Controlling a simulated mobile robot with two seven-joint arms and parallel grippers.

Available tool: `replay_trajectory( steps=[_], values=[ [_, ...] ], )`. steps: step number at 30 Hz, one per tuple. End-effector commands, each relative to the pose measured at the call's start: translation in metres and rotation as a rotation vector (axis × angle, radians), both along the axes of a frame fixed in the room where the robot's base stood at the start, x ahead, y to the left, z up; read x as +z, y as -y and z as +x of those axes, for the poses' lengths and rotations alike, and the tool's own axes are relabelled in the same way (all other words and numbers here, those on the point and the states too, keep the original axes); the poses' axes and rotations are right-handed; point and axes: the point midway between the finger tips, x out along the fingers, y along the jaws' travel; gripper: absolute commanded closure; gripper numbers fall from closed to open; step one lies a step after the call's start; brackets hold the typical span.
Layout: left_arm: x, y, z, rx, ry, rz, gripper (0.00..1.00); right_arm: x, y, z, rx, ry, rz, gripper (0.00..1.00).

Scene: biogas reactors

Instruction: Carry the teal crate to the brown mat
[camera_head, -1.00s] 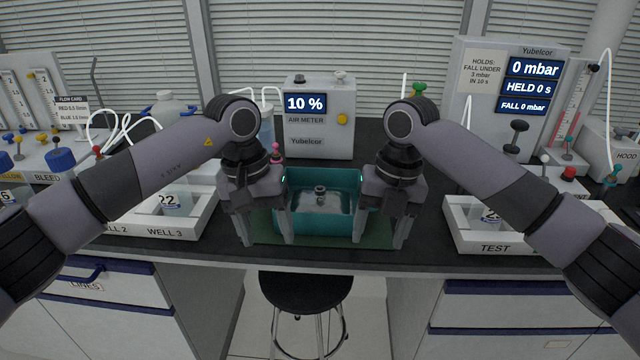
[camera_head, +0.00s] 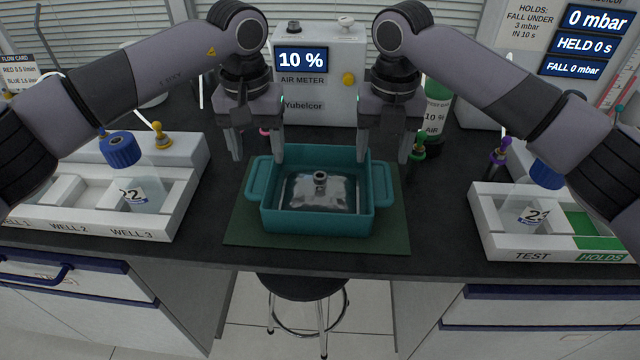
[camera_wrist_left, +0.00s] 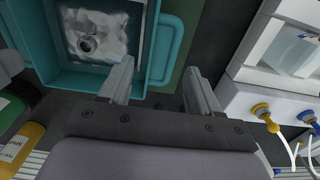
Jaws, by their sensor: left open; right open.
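The teal crate (camera_head: 318,222) sits upright on a dark green mat (camera_head: 392,236) on the bench, with a handle at each side. A clear bag with a grey fitting (camera_head: 320,185) lies in it. My left gripper (camera_head: 258,156) is open and empty near the crate's back left corner, behind the left handle. My right gripper (camera_head: 384,158) is open and empty near the back right corner. In the left wrist view the crate (camera_wrist_left: 75,80) is at the upper left, and nothing is between the fingers of my left gripper (camera_wrist_left: 158,80). No brown mat is in view.
A white well tray (camera_head: 150,225) stands left of the mat and a white test tray (camera_head: 500,252) stands right. The air meter (camera_head: 310,85) is behind the crate. A green bottle (camera_head: 436,105) is at the back right.

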Motion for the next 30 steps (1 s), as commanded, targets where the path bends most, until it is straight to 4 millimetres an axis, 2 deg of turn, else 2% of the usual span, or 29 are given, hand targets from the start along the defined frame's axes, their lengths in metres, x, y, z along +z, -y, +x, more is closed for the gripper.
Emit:
replay_trajectory(
  steps=[5,12,18,29,30],
  values=[
    [-0.010,0.000,0.000,0.000,-0.001,0.000,0.37,-0.010,0.000,0.000,0.000,-0.001,0.000,0.37],
    [-0.045,0.000,-0.001,0.002,-0.004,0.000,0.37,-0.044,0.000,0.000,-0.001,-0.002,0.000,0.37],
    [-0.066,0.000,0.000,0.002,-0.002,0.000,0.37,-0.066,0.000,0.000,-0.001,-0.001,0.001,0.37],
    [-0.072,0.000,0.000,0.001,0.000,-0.001,0.37,-0.072,0.000,0.000,0.000,0.000,0.001,0.37],
    [-0.072,0.000,0.000,0.001,0.000,-0.001,0.41,-0.072,0.000,0.000,0.000,0.000,0.001,0.41]
  ],
)
